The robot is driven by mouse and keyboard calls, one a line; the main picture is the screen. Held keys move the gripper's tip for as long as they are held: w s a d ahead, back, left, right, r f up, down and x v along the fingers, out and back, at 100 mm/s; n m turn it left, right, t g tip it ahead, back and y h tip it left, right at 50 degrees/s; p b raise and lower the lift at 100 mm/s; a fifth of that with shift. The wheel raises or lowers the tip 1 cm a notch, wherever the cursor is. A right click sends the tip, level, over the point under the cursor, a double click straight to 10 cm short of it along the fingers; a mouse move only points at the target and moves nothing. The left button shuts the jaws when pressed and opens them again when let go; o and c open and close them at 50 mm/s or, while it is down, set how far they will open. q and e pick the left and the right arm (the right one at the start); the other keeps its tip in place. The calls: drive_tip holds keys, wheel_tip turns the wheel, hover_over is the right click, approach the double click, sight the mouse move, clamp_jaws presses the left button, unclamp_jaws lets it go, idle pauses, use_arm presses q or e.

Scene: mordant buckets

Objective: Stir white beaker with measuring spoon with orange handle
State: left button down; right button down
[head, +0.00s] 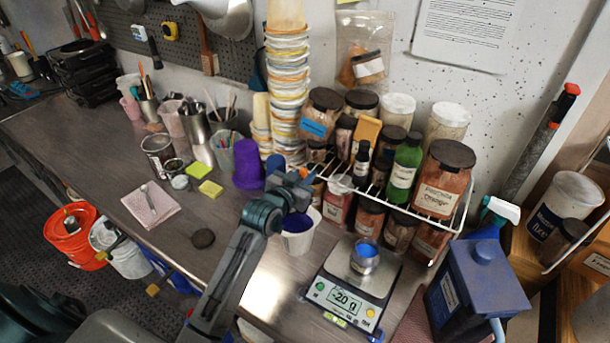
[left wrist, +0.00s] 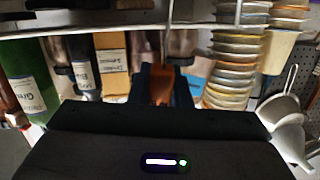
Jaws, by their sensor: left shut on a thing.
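The white beaker (head: 299,240) stands on the metal bench, with dark blue contents inside. My left gripper (head: 298,188) is just above the beaker and hides part of its rim. It is shut on the measuring spoon with the orange handle; the handle (left wrist: 162,88) shows between the dark fingers (left wrist: 165,82) in the left wrist view. My right gripper is not in view.
A scale (head: 350,283) with a small blue-filled jar (head: 365,256) stands right of the beaker. A wire rack (head: 445,232) of jars and bottles is behind. A purple cup (head: 248,163) and tall stacked tubs (head: 288,85) stand behind left.

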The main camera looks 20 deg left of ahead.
use_arm(q)
wheel_tip(320, 180, up, 11)
idle(0.7)
idle(0.4)
